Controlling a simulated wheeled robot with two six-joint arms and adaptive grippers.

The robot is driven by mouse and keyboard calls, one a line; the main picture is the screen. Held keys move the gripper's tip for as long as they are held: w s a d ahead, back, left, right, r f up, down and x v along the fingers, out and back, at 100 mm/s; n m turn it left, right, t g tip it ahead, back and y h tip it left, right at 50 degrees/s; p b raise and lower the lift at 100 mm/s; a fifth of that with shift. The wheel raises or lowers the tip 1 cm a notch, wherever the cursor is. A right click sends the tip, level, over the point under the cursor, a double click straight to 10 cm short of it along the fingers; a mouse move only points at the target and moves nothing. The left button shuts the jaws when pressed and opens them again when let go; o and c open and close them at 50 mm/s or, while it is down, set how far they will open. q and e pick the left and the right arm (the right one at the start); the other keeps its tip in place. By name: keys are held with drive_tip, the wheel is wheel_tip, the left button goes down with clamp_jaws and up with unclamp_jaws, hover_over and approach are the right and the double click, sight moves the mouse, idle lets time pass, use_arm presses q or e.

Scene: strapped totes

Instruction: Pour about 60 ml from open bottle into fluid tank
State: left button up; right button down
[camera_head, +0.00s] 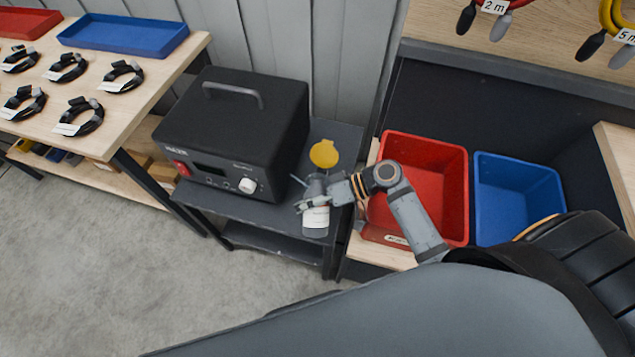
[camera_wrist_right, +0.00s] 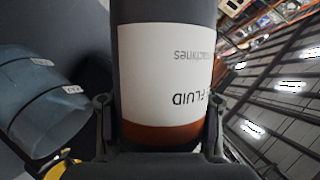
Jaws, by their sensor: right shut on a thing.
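My right gripper (camera_head: 318,200) is shut on the bottle (camera_head: 316,217), beside the front right corner of a black machine. In the right wrist view the bottle (camera_wrist_right: 165,75) fills the middle between the fingers. It has a grey body, a white label with "FLUID" on it and an orange-brown band. Its mouth is out of sight. A translucent blue-grey vessel with small tags, apparently the fluid tank (camera_wrist_right: 35,105), is left of the bottle in that view, apart from it. A yellow round lid (camera_head: 323,153) stands just behind my gripper. I cannot tell whether any fluid is flowing.
The black machine (camera_head: 235,130) with a handle stands on a dark cart (camera_head: 260,212). Red (camera_head: 440,160) and blue (camera_head: 520,190) bins are to the right. A bench with coiled cables (camera_head: 85,115) and a blue tray (camera_head: 125,35) is at the left. The floor (camera_head: 100,260) in front is clear.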

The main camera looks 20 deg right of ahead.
idle(0.8)
use_arm(q)
wheel_tip(320, 180, down, 7)
drive_tip(key=b, duration=0.7)
use_arm(e)
drive_tip(key=f+n+t+b, duration=0.1)
drive_tip(key=f+n+t+h+b, duration=0.1)
drive_tip(key=f+n+t, duration=0.1)
drive_tip(key=f+n+t+b, duration=0.1)
drive_tip(key=n, duration=0.1)
drive_tip(key=shift+s+a+f+t+h+b, duration=0.1)
drive_tip(key=shift+s+f+t+h+b, duration=0.05)
drive_tip(key=shift+s+t+h+b, duration=0.2)
drive_tip(key=n+b, duration=0.1)
drive_tip(key=b, duration=0.2)
drive_tip(key=shift+f+n+t, duration=0.1)
drive_tip(key=shift+n+t, duration=0.15)
drive_tip(key=shift+n, duration=0.05)
use_arm(q)
drive_tip(key=w+d+r, duration=0.1)
drive_tip(key=w+r, duration=0.1)
drive_tip(key=w, duration=1.1)
drive_tip(key=shift+w+r, duration=0.2)
drive_tip(key=shift+r, duration=0.15)
